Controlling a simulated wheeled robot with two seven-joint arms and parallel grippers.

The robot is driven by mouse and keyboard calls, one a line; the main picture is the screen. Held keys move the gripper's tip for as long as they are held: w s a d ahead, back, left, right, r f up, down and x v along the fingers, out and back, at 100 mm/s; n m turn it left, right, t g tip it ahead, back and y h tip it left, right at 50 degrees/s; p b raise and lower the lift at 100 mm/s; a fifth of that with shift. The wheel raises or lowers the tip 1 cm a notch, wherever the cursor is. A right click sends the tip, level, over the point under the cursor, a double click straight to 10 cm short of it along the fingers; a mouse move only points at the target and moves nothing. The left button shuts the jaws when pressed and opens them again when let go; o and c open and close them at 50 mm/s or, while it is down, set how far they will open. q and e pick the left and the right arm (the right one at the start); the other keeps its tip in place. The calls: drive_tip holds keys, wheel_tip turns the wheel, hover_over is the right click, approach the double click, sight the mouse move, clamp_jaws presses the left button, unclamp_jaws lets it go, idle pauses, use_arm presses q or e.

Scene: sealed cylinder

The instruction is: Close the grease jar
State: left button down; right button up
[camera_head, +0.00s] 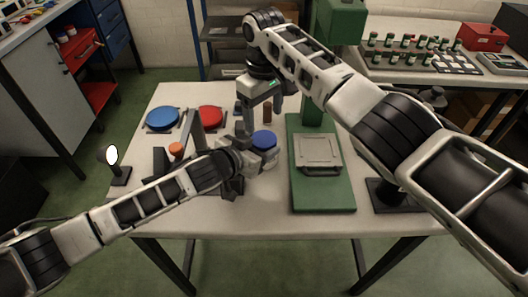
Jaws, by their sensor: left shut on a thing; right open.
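A round thing with a blue top (264,139), which looks like the grease jar with a blue lid, is near the middle of the table. My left gripper (260,156) is shut around its side, below the blue top. I cannot tell whether the lid is fully seated. My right gripper (262,107) is open and points down, just behind and above the blue top. A short brown cylinder (267,113) shows by its fingers; the picture is too small to tell whether it stands behind or between them.
A green press (322,190) with a metal plate stands right of the jar. A blue disc (163,118) and a red disc (210,117) lie at the back left. An orange knob (176,148) and a lamp or mirror on a stand (112,155) are at left. The front table strip is clear.

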sight(264, 138)
wheel_tip(264, 138, down, 7)
drive_tip(key=shift+r, duration=0.15)
drive_tip(key=c, duration=0.9)
drive_tip(key=shift+o, duration=0.2)
drive_tip(key=m, duration=0.3)
drive_tip(key=o, duration=1.1)
